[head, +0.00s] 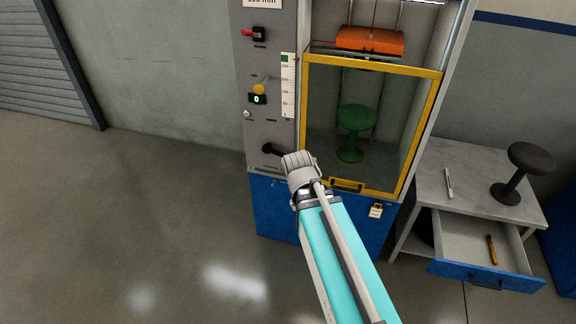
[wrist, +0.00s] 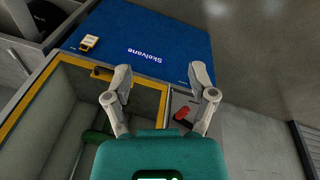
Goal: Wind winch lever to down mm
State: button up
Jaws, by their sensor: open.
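The test cabinet's grey control panel (head: 270,110) carries a black lever (head: 272,149) low down, which I take for the winch lever. A vertical scale (head: 288,85) stands beside a small display (head: 257,99) reading 0. A sign (head: 263,3) at the top is cut off, with "mm" visible. My gripper (head: 296,157) is in front of the panel's lower right, just right of the black lever; contact cannot be told. In the wrist view my gripper (wrist: 160,82) has its fingers spread with nothing between them. A red handle (wrist: 182,114) shows near the right finger.
Left floor is clear.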

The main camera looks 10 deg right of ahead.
jog(key=w+d+f+m+t+h+b, duration=0.3)
jog(key=w+f+m+t+h+b, duration=0.45)
jog(key=w+b, duration=0.7)
jog(key=w+a+f+n+t+b, duration=0.3)
jog(key=w+a+f+t+b, duration=0.2)
jog(key=b, duration=1)
jog(key=w+a+t, duration=0.2)
jog(key=a, duration=0.1)
jog(key=shift+f+y, duration=0.2)
jog(key=shift+y, duration=0.15)
jog(key=x, duration=1.3)
jog(key=shift+w, duration=0.35)
grip_shut()
